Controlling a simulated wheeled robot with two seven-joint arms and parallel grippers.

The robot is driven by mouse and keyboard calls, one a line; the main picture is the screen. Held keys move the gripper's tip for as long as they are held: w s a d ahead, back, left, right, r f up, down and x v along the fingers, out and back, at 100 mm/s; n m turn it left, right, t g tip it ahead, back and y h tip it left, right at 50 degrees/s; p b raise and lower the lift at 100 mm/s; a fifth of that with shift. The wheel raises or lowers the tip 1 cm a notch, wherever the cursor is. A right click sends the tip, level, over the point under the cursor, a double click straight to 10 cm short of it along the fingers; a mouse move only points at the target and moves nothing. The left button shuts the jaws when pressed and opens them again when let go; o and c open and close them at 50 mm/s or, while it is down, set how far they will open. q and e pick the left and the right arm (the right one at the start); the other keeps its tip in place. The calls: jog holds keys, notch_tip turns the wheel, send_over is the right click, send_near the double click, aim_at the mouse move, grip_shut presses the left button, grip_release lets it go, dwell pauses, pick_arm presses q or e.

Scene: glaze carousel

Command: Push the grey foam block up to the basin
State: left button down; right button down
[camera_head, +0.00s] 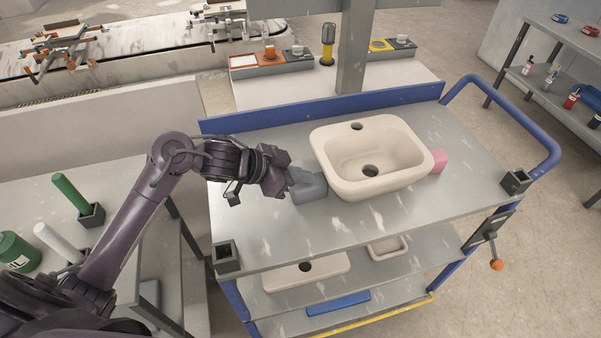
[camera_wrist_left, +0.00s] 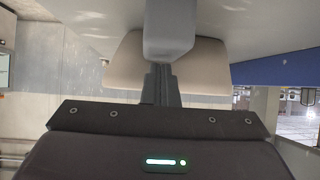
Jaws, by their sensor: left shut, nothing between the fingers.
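The grey foam block (camera_head: 309,187) lies on the top of the blue-framed cart, at the left side of the cream basin (camera_head: 376,185). A gap between block and basin cannot be made out. My left gripper (camera_head: 286,184) is shut and empty, with its fingertips at the block's left side. In the left wrist view, the shut fingers (camera_wrist_left: 161,84) point at the grey block (camera_wrist_left: 168,35), and the basin (camera_wrist_left: 123,65) shows behind it. Contact between fingertips and block cannot be told for certain. My right gripper is not in view.
A pink block (camera_head: 438,161) sits at the basin's right side. Small dark square holders (camera_head: 227,257) stand at the cart's corners. The cart top (camera_head: 270,232) is clear in front. A side table with green and white cylinders (camera_head: 71,193) stands left.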

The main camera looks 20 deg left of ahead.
pick_arm(q)
jog(key=shift+s+f, duration=0.1)
jog(key=shift+f, duration=0.3)
jog(key=shift+s+f, duration=0.1)
jog(key=shift+f, duration=0.05)
